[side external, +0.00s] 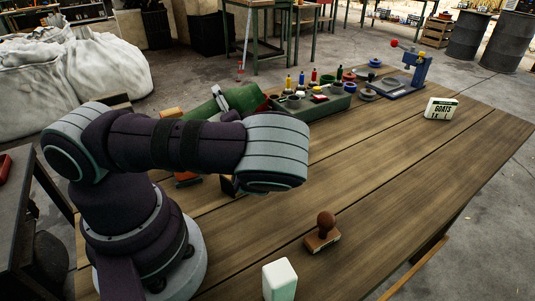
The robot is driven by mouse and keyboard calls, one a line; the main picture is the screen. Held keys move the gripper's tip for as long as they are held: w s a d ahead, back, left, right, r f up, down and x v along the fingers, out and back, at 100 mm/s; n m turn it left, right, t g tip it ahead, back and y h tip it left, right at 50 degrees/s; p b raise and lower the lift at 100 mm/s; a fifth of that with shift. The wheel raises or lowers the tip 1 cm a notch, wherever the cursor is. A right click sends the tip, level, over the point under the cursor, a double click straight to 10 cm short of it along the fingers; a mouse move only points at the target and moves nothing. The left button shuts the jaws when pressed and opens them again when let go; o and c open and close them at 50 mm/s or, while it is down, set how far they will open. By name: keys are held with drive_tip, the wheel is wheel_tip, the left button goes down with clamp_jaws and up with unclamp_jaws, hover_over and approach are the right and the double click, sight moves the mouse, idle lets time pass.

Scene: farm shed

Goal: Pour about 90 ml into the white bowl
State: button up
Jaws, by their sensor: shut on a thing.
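The white bowl is not visible; my arm hides part of the table. I cannot make out a pouring container or any liquid. A green rounded thing (208,109) with a grey part shows just behind my arm; I cannot tell what it is or whether it is held.
A green tray (320,106) of bottles and pots stands behind, beside a blue hand press (412,75). A "GOATS" sign block (440,109) is at right. A wooden stamp (323,232) and white block (280,279) are in front. The table's right middle is clear.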

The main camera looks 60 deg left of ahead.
idle(0.4)
drive_tip(key=shift+r+n, duration=0.3)
drive_tip(key=shift+n, duration=0.1)
drive_tip(key=shift+w+d+f+n+b, duration=0.1)
drive_tip(key=shift+w+f+n+b, duration=0.1)
drive_tip(key=shift+f+n, duration=0.4)
drive_tip(key=shift+w+f+n+b, duration=0.1)
drive_tip(key=shift+w+f+n, duration=0.05)
drive_tip(key=shift+f+n, duration=0.4)
drive_tip(key=shift+w+d+r+n, duration=0.1)
drive_tip(key=shift+w+n, duration=0.2)
drive_tip(key=shift+n, duration=0.85)
drive_tip(key=n, duration=0.1)
drive_tip(key=s+r+n, duration=0.1)
drive_tip(key=n, duration=0.1)
drive_tip(key=r+n+b, duration=0.1)
drive_tip(key=r+n, duration=0.2)
drive_tip(key=shift+s, duration=0.2)
drive_tip(key=shift+s+a+f+n+b, duration=0.1)
drive_tip(key=shift+f+n+b, duration=0.1)
drive_tip(key=shift+n, duration=0.35)
drive_tip(key=shift+s+a+f+n+b, duration=0.1)
drive_tip(key=shift+n+b, duration=0.1)
drive_tip(key=shift+n, duration=0.35)
drive_tip(key=shift+w, duration=0.1)
